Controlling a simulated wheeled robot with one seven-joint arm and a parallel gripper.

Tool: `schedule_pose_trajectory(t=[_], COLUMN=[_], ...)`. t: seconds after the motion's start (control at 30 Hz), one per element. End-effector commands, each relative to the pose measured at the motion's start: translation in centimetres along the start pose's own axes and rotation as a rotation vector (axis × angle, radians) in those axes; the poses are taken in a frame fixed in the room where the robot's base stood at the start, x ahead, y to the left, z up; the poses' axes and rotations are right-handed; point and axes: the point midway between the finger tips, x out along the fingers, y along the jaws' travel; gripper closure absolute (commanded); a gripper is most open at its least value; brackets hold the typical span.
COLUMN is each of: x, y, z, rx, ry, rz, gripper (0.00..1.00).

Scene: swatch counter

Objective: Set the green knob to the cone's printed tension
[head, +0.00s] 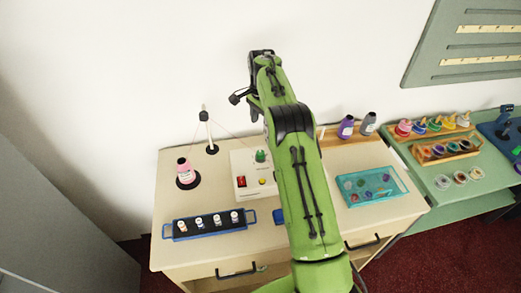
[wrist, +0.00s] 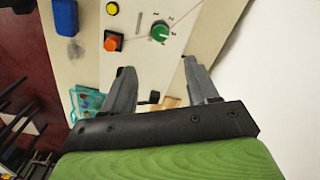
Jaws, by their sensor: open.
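The green knob (head: 261,156) sits on a cream box (head: 241,167) on the counter. In the wrist view the green knob (wrist: 159,31) has a dial with small printed numbers around it and lies beyond the fingertips. My gripper (wrist: 155,72) is open and empty, its two fingers apart, short of the box face. In the head view my green arm covers part of the box. A pink cone (head: 184,170) with a white label stands on a black round base at the left. Its print is too small to read.
The box also carries a red switch (head: 241,182) and a yellow button (head: 262,181). A blue tray (head: 170,231) holds several small bobbins. A teal tray (head: 376,201) is at the right. A thin stand (head: 209,130) with thread rises behind the cone.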

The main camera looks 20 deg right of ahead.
Motion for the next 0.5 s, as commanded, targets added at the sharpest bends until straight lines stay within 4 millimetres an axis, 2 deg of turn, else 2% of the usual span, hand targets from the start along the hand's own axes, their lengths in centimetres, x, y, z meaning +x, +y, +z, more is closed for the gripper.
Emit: schedule_pose_trajectory(t=[0.03,0.2,0.5], x=[1.5,5.8,12.6], y=[0.1,0.1,0.1], z=[0.0,0.1,0.1], rx=[-0.001,-0.002,-0.004], ry=[-0.002,-0.003,-0.002], rz=[0.004,0.006,0.003], gripper=[0.41,0.41,0.41])
